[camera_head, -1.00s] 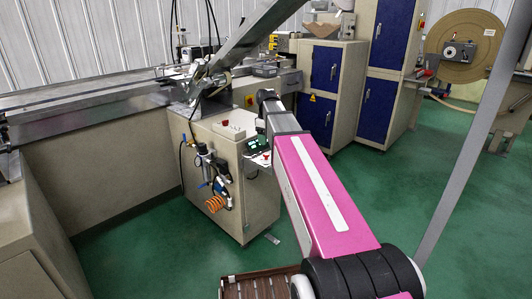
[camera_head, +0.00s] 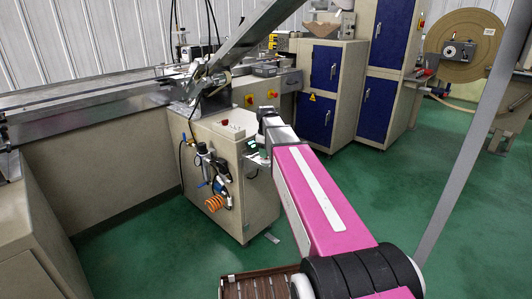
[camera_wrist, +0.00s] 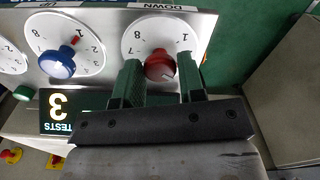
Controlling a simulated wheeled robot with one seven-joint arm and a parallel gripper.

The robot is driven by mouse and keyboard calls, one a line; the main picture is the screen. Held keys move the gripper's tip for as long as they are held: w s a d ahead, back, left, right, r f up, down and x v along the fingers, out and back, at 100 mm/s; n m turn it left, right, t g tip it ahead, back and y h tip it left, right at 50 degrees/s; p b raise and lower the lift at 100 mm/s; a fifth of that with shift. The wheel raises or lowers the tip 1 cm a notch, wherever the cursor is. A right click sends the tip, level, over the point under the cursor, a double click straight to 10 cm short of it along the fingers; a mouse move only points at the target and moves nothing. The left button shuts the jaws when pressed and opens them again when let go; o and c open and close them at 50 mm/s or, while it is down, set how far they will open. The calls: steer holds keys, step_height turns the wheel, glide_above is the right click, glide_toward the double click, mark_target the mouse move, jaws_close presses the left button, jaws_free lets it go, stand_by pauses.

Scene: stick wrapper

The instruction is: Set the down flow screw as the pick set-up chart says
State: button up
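The red knob (camera_wrist: 159,66) sits on a white numbered dial (camera_wrist: 135,36) in the wrist view, under a label reading DOWN, seen upside down. I take it for the down flow screw; its pointer is hard to read. My gripper (camera_wrist: 158,58) has one dark green finger on each side of the red knob, with the gap about as wide as the knob. I see no clear contact. In the head view the arm hides most of the dial panel. No set-up chart is readable.
A blue knob (camera_wrist: 57,62) with a red mark stands on the neighbouring dial. A green knob (camera_wrist: 24,92) and a display (camera_wrist: 57,112) reading 3 TESTS are close by. The grey machine cabinet (camera_head: 245,205) carries the panel.

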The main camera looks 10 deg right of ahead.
steer(key=c, duration=0.4)
steer(key=shift+o, duration=0.2)
steer(key=shift+m, duration=0.4)
steer(key=m, duration=0.4)
steer(key=shift+m, duration=0.3)
steer(key=m, duration=1.1)
steer(key=shift+m, duration=0.4)
steer(key=m, duration=0.5)
steer(key=shift+m, duration=0.3)
